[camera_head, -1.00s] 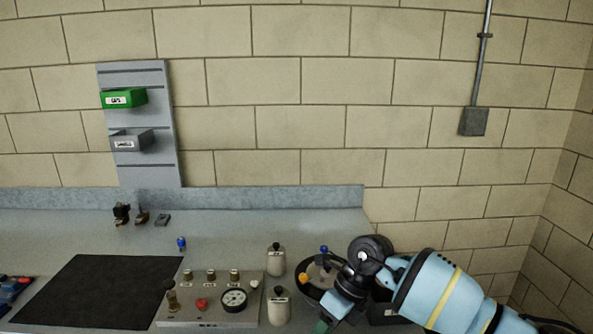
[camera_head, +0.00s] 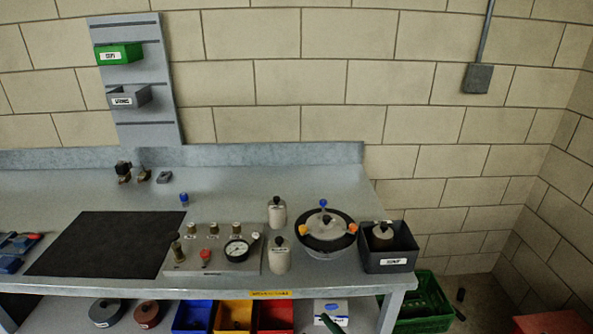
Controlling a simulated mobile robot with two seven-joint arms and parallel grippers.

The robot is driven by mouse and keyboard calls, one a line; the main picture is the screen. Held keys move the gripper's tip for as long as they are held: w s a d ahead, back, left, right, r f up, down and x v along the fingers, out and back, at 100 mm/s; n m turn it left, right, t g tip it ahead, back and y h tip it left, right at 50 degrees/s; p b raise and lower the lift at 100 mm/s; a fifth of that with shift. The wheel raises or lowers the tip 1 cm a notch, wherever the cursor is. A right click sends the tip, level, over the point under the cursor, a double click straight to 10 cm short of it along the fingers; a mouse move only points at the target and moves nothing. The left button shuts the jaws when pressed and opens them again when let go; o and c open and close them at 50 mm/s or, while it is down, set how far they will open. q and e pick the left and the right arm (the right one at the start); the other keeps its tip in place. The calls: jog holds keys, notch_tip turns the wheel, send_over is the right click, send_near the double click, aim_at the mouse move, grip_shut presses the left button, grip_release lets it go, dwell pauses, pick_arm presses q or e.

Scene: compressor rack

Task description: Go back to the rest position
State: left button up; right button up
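Neither of my grippers shows in the head view, and no part of my arms can be made out for sure. The workbench (camera_head: 330,170) stands in front of me. On its right part are a round dark bowl-like device (camera_head: 325,243) with blue and orange knobs, and a dark labelled bin (camera_head: 388,262) holding a capped pale container (camera_head: 382,236). A small green-tipped dark object (camera_head: 333,324) shows at the bottom edge; I cannot tell what it is.
A gauge panel (camera_head: 215,262), two pale bottles (camera_head: 277,212) and a black mat (camera_head: 100,244) are on the bench. Coloured bins (camera_head: 233,316) sit on the shelf below. A green crate (camera_head: 425,305) is on the floor at right. Wall bins (camera_head: 119,53) hang at upper left.

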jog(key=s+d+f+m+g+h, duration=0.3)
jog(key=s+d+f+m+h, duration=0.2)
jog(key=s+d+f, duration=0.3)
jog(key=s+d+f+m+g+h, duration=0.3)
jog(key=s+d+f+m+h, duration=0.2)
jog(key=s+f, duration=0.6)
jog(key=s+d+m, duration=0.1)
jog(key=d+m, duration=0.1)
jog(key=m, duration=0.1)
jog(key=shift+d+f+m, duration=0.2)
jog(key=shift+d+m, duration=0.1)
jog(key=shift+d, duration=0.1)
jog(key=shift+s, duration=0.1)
